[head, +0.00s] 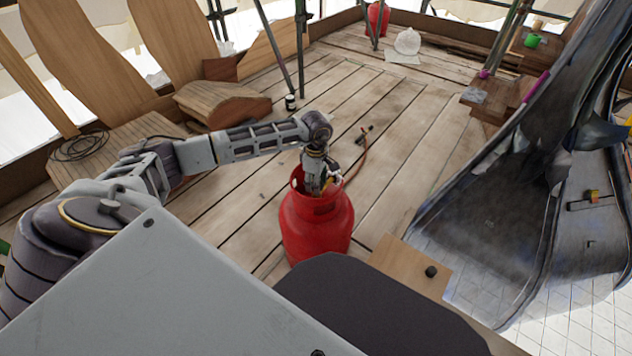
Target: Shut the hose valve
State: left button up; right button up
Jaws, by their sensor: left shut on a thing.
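A red gas bottle (316,228) stands upright on the plank floor in the middle of the head view. My left gripper (325,186) points down into the collar at the bottle's top. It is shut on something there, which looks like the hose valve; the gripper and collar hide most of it. A thin reddish hose (361,160) runs from the bottle's top to a small dark torch-like tool (364,134) lying on the planks behind. My right gripper is not in view.
A large dark metal sheet form (480,190) rises at the right. A wooden board with a black knob (431,271) lies near the bottle's right front. A small dark jar (290,102) stands behind my left arm. Planks behind the bottle are mostly clear.

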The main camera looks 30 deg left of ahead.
pick_arm(q)
jog(key=o, duration=1)
jog(key=shift+o, duration=0.2)
jog(key=shift+r, duration=0.1)
notch_tip(320, 180, up, 12)
dwell(0.9)
